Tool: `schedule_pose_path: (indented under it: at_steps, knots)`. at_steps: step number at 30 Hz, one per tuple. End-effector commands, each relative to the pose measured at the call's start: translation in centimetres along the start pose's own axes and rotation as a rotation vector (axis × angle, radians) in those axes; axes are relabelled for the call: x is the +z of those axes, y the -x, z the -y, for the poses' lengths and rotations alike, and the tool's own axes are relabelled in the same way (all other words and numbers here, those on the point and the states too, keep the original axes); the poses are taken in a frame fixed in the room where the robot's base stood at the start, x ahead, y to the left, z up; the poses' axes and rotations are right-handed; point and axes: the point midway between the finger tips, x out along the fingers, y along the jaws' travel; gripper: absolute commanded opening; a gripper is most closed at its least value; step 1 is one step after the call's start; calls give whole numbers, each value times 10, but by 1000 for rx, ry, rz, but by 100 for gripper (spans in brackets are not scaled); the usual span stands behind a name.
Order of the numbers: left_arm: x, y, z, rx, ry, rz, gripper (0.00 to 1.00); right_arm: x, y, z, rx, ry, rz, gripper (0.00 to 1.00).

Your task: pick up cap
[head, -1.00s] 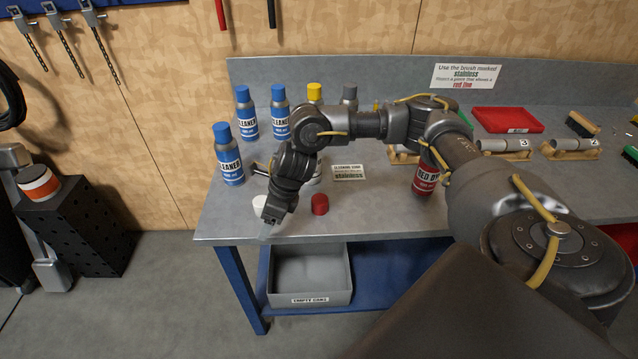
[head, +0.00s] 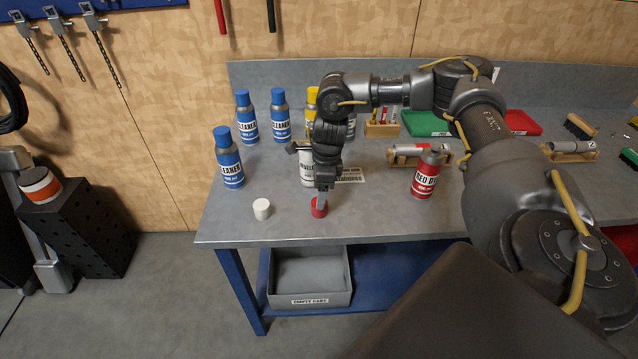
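A red cap (head: 319,210) stands on the grey workbench (head: 385,222) near its front edge. A white cap (head: 261,209) stands to its left. My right gripper (head: 322,196) points down at the red cap, its tip overlapping the cap's top in the picture. I cannot tell whether its fingers are around the cap or just above it, or how far apart they are. A red dye can (head: 425,177) without a cap stands to the right. A white can (head: 306,168) stands partly hidden behind my wrist. My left gripper is out of view.
Blue cleaner cans (head: 228,163) stand at the left back, with a yellow-capped can (head: 311,98) behind my arm. A green tray (head: 425,123) and wooden stands with cylinders lie to the right. A grey bin (head: 310,280) sits below the bench front.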

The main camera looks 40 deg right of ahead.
Motion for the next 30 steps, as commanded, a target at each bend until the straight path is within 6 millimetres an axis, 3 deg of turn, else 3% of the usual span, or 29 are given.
schedule_pose_path:
  at_steps: [8,12,18,25,30]
  knots:
    - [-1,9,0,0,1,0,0,-1,-9,-1,1,0,-2,69]
    - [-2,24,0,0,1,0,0,-6,-29,-2,2,-1,-4,69]
    - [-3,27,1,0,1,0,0,-5,-53,-2,0,-1,0,69]
    - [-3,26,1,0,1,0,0,-6,-56,-2,-1,-1,1,69]
    - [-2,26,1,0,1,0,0,-6,-56,-2,-1,-1,1,49]
